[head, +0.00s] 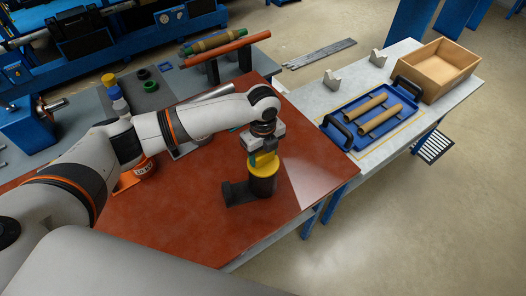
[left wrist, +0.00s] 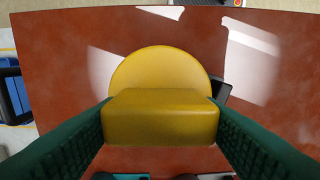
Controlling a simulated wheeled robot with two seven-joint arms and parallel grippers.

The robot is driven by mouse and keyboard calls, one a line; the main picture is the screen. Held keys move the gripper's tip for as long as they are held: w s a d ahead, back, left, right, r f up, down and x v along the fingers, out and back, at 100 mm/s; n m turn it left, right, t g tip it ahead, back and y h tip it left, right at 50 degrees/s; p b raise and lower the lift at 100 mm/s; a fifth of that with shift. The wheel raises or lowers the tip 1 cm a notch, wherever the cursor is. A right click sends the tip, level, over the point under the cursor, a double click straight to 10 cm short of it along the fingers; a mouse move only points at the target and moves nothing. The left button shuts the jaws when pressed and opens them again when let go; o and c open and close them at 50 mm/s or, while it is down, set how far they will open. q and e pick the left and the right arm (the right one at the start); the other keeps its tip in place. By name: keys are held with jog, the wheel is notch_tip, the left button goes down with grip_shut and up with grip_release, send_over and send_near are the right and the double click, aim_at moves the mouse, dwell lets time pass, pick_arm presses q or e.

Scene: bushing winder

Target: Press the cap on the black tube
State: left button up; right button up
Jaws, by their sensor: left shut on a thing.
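The yellow cap (head: 265,163) is at the top of the upright black tube (head: 263,184). I cannot tell whether it is fully seated. The tube stands in a dark holder (head: 238,194) on the red-brown mat. My left gripper (head: 258,154) is above the tube, pointing down, and shut on the cap. In the left wrist view the green finger pads (left wrist: 160,125) touch both sides of the cap's raised block, with the round yellow cap (left wrist: 160,68) beyond. The cap hides most of the tube there. My right gripper does not show.
The red-brown table top (head: 185,235) is clear in front of the tube. On the right, a blue tray (head: 350,137) holds brown tubes, beside a wooden box (head: 438,68). A red-orange bar (head: 228,44) lies on a rack at the back.

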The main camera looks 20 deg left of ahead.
pick_arm(q)
jog(key=shift+f, duration=0.1)
dwell(0.3)
jog(key=o, duration=1)
notch_tip(320, 180, up, 11)
jog(key=b, duration=0.3)
jog(key=shift+f, duration=0.2)
jog(key=shift+r, duration=0.7)
